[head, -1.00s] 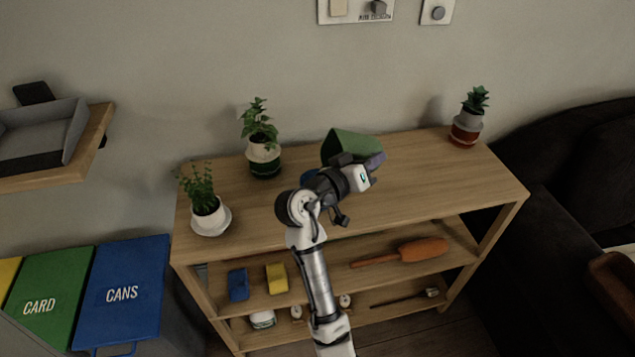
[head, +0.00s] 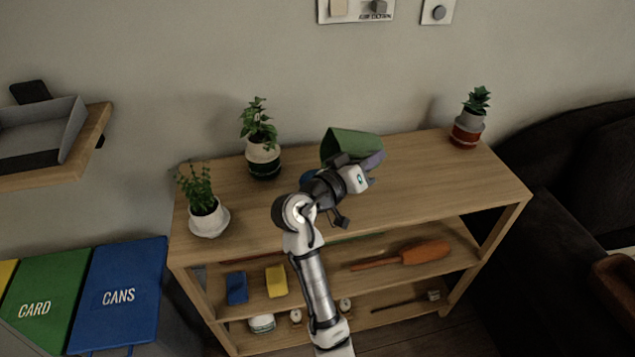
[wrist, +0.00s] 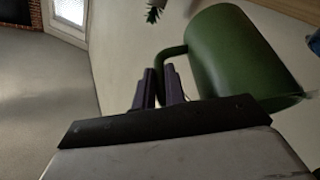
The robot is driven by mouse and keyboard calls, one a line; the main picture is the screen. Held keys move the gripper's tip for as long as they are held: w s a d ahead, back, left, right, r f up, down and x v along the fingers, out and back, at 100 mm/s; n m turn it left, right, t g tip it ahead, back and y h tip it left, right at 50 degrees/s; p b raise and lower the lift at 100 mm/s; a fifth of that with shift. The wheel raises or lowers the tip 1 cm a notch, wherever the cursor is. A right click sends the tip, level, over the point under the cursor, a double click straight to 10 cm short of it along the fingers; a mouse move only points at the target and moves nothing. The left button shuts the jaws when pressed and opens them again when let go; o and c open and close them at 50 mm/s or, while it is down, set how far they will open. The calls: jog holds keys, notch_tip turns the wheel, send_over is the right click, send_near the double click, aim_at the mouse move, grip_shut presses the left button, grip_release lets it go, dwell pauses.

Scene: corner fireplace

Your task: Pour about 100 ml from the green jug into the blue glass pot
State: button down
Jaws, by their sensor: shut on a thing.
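The green jug (head: 350,145) is held above the shelf top, tilted well over. In the wrist view the green jug (wrist: 240,58) shows its side and its handle. My gripper (wrist: 160,88) is shut on the handle of the jug; in the head view my gripper (head: 366,166) partly covers the jug. The blue glass pot (head: 308,177) stands on the shelf top just left of and below the jug, mostly hidden behind my wrist. I cannot see its inside or any liquid.
The wooden shelf unit (head: 440,190) has free top space to the right. Potted plants (head: 263,158) and (head: 204,215) stand on the left, and another plant (head: 468,128) at the right end. The lower shelves hold an orange tool (head: 425,252) and sponges (head: 276,281).

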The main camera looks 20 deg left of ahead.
jog(key=shift+s, duration=0.1)
jog(key=shift+r, duration=0.25)
jog(key=p, duration=0.2)
jog(key=shift+w+d+r+g+p, duration=0.2)
jog(key=shift+w+g+p, duration=0.1)
jog(key=shift+p, duration=0.05)
jog(key=p, duration=0.2)
jog(key=g+y+p, duration=0.1)
jog(key=p, duration=0.1)
jog(key=shift+w+d+f+m+g, duration=0.3)
jog(key=shift+w, duration=0.05)
jog(key=shift+f+g+y+p, duration=0.25)
jog(key=shift+g+y+p, duration=0.05)
jog(key=shift+p, duration=0.4)
jog(key=shift+w+d+f, duration=0.1)
jog(key=shift+w+f, duration=0.05)
jog(key=shift+f, duration=0.4)
jog(key=shift+w+d+f+g+y+p, duration=0.15)
jog(key=shift+f+g+y+p, duration=0.2)
jog(key=shift+p, duration=0.35)
jog(key=shift+w+d+f+g+y+p, duration=0.15)
jog(key=shift+f+g+p, duration=0.25)
jog(key=shift+p, duration=0.3)
jog(key=shift+r, duration=0.15)
